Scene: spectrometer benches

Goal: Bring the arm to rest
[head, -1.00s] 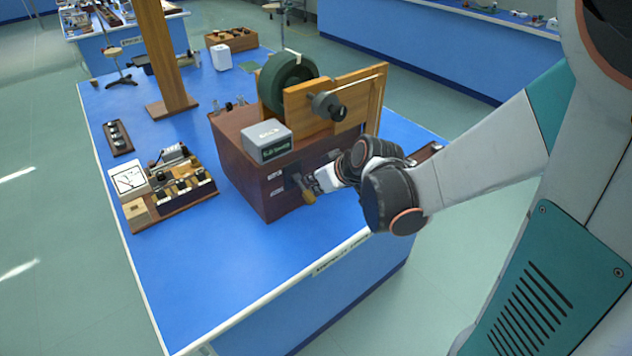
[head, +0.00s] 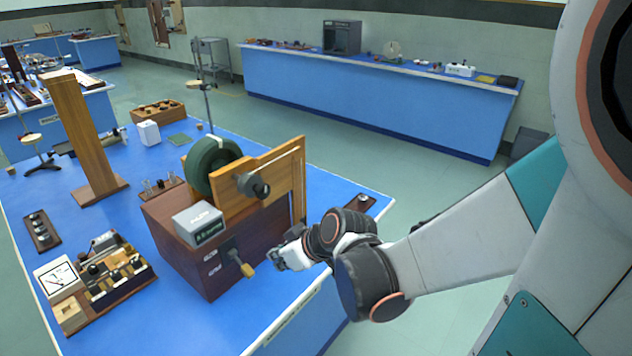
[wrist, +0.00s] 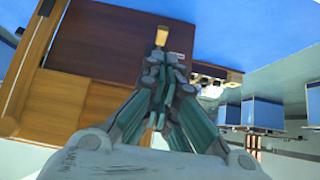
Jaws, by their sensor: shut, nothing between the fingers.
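My gripper (head: 278,262) is beside the front of a dark wooden box apparatus (head: 185,262) on the blue bench. A lever with a yellow-tan handle (head: 247,269) sticks out of the box front, just left of my fingers; a small gap shows between them. In the wrist view my gripper (wrist: 163,65) is shut with nothing visible between the fingers, and the handle (wrist: 161,36) shows just beyond the tips. My arm reaches in from the right, bent at the dark wrist joints.
The box carries a green wheel (head: 212,163), a wooden panel and a grey meter (head: 199,224). A circuit board set (head: 105,277) and a wooden post (head: 84,135) stand left. A long blue bench (head: 380,95) lies behind; open floor shows between the benches.

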